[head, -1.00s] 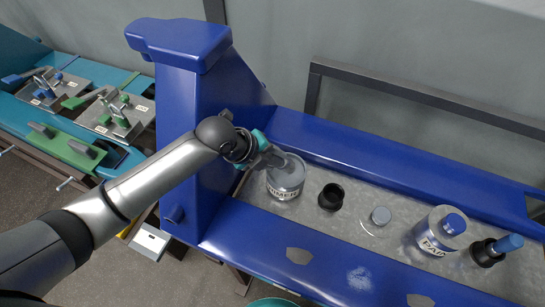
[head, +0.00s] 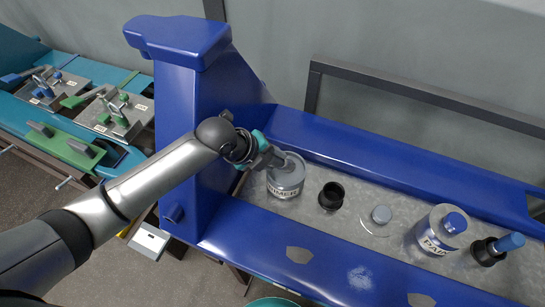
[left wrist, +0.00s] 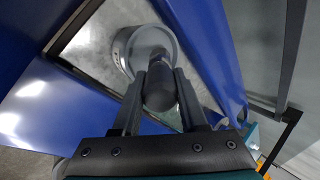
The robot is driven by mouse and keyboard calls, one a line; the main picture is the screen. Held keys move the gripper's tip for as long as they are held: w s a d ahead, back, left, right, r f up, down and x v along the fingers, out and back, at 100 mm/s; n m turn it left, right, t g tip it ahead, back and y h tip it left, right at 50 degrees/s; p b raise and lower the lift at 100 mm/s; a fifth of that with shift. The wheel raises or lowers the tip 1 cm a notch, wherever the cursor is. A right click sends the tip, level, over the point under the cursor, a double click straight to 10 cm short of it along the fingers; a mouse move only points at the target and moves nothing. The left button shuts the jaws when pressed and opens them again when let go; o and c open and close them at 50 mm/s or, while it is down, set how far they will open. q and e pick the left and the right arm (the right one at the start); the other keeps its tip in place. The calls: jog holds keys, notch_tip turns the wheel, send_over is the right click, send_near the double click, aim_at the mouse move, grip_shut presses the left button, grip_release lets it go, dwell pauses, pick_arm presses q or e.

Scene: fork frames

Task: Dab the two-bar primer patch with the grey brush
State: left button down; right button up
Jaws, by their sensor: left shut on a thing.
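My left gripper (head: 272,156) is shut on the grey brush, at the primer can (head: 285,183). In the left wrist view the gripper (left wrist: 160,88) has the thick grey brush handle (left wrist: 159,92) between its fingers, over the open can (left wrist: 124,45). The brush's bristle end is hidden. Grey patches lie on the blue front beam, one at the left (head: 299,255) and one at the right, cut by the picture edge (head: 421,300). I cannot make out bars on either. My right gripper is not in view.
A blue post (head: 185,115) rises at left.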

pick_arm(q)
jog(key=shift+f, duration=0.3)
jog(key=shift+f, duration=0.15)
dwell(1.4)
notch_tip(320, 180, up, 7)
jog(key=p, duration=0.7)
dwell(0.9)
